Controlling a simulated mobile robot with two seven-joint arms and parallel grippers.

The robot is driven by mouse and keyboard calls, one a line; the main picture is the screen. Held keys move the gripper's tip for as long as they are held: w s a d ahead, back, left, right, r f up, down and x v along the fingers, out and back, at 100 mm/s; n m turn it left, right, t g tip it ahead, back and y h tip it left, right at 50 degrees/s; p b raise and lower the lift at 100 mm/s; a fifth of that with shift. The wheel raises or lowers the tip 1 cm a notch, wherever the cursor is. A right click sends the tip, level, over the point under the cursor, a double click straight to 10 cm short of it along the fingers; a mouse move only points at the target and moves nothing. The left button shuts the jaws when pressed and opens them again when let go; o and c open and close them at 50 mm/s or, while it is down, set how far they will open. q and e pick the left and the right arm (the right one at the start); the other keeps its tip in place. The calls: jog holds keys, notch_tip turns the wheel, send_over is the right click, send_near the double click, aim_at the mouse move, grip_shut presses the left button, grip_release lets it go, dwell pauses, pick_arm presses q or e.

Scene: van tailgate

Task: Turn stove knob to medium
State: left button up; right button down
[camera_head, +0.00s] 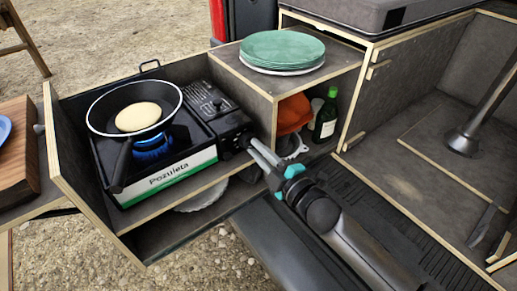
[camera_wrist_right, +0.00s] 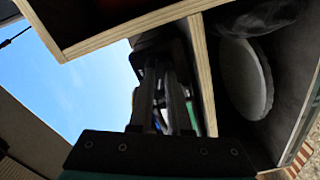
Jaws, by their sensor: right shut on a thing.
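The black camping stove (camera_head: 212,104) sits in the left compartment of the wooden tailgate unit. A blue flame (camera_head: 152,146) burns under a frying pan (camera_head: 108,104) on it. My right gripper (camera_head: 255,147) reaches in from the lower right, its fingertips at the stove's right front end. It is shut on the stove knob, which the fingers mostly hide, so I cannot read its setting. In the right wrist view, the gripper's fingers (camera_wrist_right: 163,85) are close together between wooden panels, and the knob is not clear. My left gripper is out of view.
A pale round pancake (camera_head: 138,117) is in the pan. Green plates (camera_head: 282,47) are stacked on the shelf top right of the stove. A green bottle (camera_head: 326,116) and an orange item (camera_head: 293,113) stand in the cubby below, close to my right gripper.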

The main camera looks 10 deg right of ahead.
jog(key=c, duration=0.9)
grip_release()
jog(key=shift+o, duration=0.2)
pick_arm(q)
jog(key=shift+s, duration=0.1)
pick_arm(e)
jog(key=shift+s+d, duration=0.1)
